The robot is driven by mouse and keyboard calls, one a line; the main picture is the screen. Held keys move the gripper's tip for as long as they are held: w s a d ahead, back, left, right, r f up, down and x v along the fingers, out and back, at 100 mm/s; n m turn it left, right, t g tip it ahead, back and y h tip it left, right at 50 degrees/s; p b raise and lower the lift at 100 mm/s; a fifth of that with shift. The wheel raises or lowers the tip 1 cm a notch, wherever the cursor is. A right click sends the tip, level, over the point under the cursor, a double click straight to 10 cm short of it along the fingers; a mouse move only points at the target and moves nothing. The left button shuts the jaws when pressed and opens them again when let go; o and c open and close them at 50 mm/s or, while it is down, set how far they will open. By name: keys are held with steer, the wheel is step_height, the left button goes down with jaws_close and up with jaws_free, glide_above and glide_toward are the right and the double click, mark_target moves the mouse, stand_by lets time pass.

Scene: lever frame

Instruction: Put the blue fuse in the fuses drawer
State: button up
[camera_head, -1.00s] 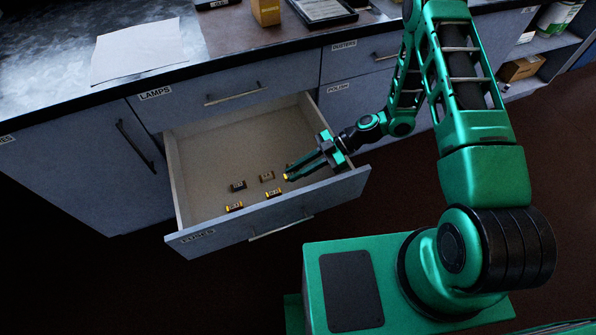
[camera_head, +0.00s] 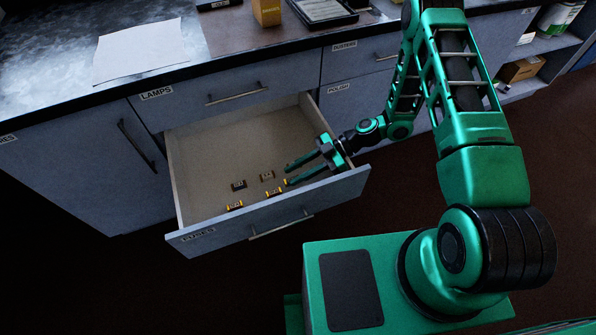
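The fuses drawer (camera_head: 190,238) is pulled out, its label on the front face. Several small dark fuses with yellow or pale ends lie on its floor: one dark fuse (camera_head: 239,185), one pale-labelled fuse (camera_head: 267,175), and two nearer the front (camera_head: 235,206) (camera_head: 273,192). I cannot make out a blue one by colour. My gripper (camera_head: 287,174) reaches into the drawer from the right, low over the floor. Its two fingers are spread apart. A yellow bit of another fuse shows by the nearer fingertip, mostly hidden by that finger.
The LAMPS drawer (camera_head: 237,97) is shut above the open one. The DUSTERS drawer (camera_head: 385,57) is shut to the right. The counter holds a white sheet (camera_head: 138,48), a yellow block (camera_head: 266,12) and a tray (camera_head: 322,10). The left and back of the open drawer are clear.

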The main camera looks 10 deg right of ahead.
steer(key=shift+s+d+f, duration=0.15)
steer(key=shift+s+f, duration=0.15)
steer(key=shift+f, duration=0.25)
steer(key=shift+r, duration=0.15)
steer(key=r+v, duration=0.1)
steer(key=v, duration=1.1)
steer(key=shift+w+r, duration=0.15)
steer(key=shift+w, duration=0.05)
